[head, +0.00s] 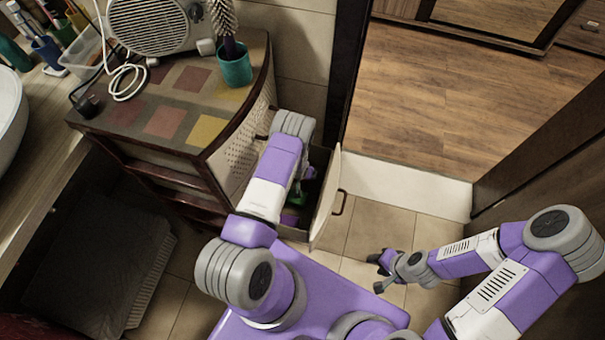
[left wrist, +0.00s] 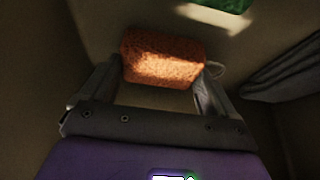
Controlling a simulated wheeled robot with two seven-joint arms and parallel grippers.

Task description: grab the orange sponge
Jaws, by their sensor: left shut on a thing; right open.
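The orange sponge (left wrist: 162,58) shows in the left wrist view, between the two fingers of my left gripper (left wrist: 163,76). The fingers press on its two short sides, so the gripper is shut on it. A thin pale loop sticks out at the sponge's right end. In the head view my left arm reaches down into an open drawer (head: 326,205), and the sponge and left fingertips are hidden there. My right gripper (head: 378,272) is open and empty above the tiled floor at the lower right.
A green thing (left wrist: 235,4) lies in the drawer beyond the sponge. The cabinet (head: 185,112) carries a fan heater (head: 150,22) and a teal cup (head: 234,66) with a brush. A wooden door (head: 550,150) stands at the right. The tiled floor (head: 375,225) beside the drawer is clear.

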